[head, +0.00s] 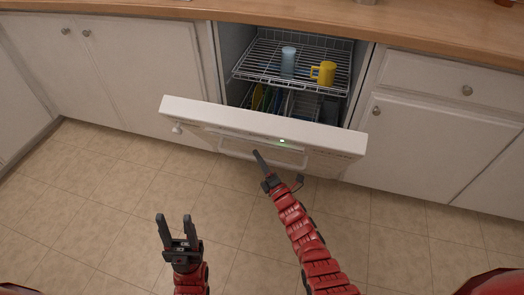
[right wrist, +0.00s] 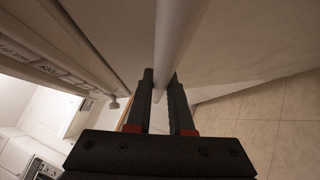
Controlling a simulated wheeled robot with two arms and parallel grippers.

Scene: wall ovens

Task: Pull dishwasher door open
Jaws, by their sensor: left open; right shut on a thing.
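The white dishwasher door (head: 240,119) is partly open, tilted out and down from the cabinet front. Its handle (head: 262,153) is a white bar on the front of the door. My right gripper (head: 259,158) is at the handle. In the right wrist view my right gripper (right wrist: 164,98) is shut on the white handle bar (right wrist: 172,45), which runs between its fingers. My left gripper (head: 174,219) is open and empty, above the floor, apart from the door.
Inside the dishwasher, the upper rack (head: 262,79) holds a pale blue cup (head: 288,61) and a yellow mug (head: 324,73). Plates stand below. White cabinets flank the opening under a wooden countertop (head: 440,42). The tiled floor (head: 110,190) in front is clear.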

